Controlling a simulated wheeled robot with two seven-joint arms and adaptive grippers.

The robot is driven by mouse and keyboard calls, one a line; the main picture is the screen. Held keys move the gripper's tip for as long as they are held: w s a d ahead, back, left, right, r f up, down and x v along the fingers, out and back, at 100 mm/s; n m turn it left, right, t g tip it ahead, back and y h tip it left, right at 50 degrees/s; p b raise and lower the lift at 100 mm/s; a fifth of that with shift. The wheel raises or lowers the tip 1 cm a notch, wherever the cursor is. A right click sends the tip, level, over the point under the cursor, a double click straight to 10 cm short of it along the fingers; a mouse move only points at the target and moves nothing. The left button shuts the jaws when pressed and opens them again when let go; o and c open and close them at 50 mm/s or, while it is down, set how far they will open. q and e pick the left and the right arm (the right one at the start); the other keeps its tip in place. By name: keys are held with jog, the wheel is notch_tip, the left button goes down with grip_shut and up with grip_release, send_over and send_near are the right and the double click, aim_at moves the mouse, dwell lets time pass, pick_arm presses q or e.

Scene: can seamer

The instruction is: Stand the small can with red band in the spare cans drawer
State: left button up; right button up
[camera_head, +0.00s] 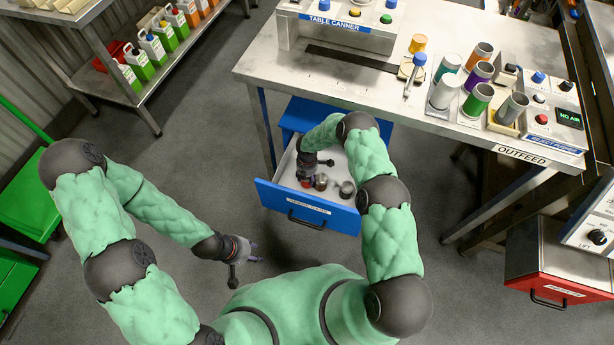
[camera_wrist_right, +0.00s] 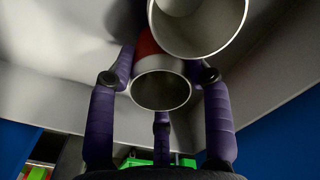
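The small can with red band (camera_wrist_right: 162,92) is between the fingers of my right gripper (camera_wrist_right: 162,72), its open end facing the wrist camera. The fingers press in on both sides of it. In the head view my right gripper (camera_head: 308,178) reaches down inside the open blue spare cans drawer (camera_head: 322,211), and a bit of red shows beneath it. Whether the can touches the drawer floor cannot be told. My left gripper (camera_head: 248,256) is over the floor left of the drawer, empty, its fingers apart.
Two plain cans stand in the drawer right of my right gripper, the nearer one (camera_head: 321,182) very close, the other (camera_head: 347,189) by the right wall. A larger can (camera_wrist_right: 198,22) overlaps the red-banded one in the wrist view. The workbench (camera_head: 335,70) overhangs behind.

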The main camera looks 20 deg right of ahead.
jog(key=o, duration=0.4)
jog(key=shift+c, duration=0.2)
jog(key=shift+r+p, duration=1.6)
jog(key=shift+r, duration=2.3)
